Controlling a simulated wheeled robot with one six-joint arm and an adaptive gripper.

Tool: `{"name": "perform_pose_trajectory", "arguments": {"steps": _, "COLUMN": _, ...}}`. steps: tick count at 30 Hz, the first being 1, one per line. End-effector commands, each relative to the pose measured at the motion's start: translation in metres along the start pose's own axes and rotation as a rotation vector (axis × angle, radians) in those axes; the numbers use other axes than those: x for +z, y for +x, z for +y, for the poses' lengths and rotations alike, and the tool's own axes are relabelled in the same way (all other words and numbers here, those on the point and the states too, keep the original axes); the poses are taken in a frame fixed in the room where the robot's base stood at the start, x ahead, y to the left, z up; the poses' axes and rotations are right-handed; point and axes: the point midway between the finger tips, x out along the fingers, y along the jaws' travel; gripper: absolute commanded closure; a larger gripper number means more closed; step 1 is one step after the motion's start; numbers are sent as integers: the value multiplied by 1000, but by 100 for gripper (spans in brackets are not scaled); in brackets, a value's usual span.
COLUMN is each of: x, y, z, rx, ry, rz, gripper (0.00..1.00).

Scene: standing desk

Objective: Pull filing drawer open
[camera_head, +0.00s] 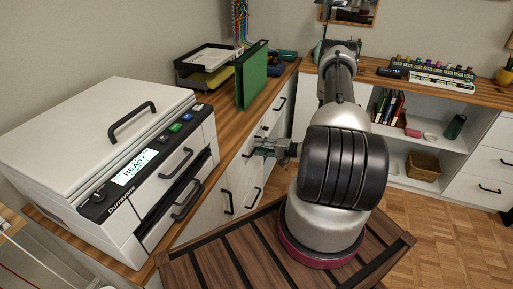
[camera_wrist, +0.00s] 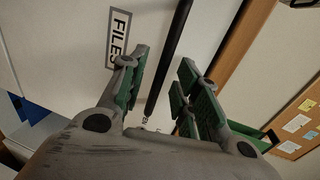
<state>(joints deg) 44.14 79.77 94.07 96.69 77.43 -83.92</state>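A white drawer front (camera_wrist: 60,30) with a FILES label (camera_wrist: 118,37) fills much of the wrist view. Its black bar handle (camera_wrist: 176,35) runs down between the two green-padded fingers of my gripper (camera_wrist: 160,82). The fingers are apart, with visible gaps on both sides of the bar; I cannot tell how deep it sits between them. In the head view my gripper (camera_head: 273,147) is at the white cabinet (camera_head: 235,175) under the wooden desktop, beside its black handles. My gripper hides part of that front, and I see no clear gap of an open drawer there.
A large white printer (camera_head: 95,140) stands at the left on the desktop. A green folder (camera_head: 252,78) and a black tray (camera_head: 208,57) stand behind. White shelves (camera_head: 430,155) are at the right, with free wooden floor (camera_head: 440,230) before them.

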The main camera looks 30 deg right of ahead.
Motion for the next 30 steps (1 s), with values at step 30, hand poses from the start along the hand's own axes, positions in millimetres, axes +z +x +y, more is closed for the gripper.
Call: {"name": "perform_pose_trajectory", "arguments": {"steps": 30, "x": 0, "y": 17, "z": 0, "rx": 1, "ry": 1, "rz": -1, "gripper": 100}}
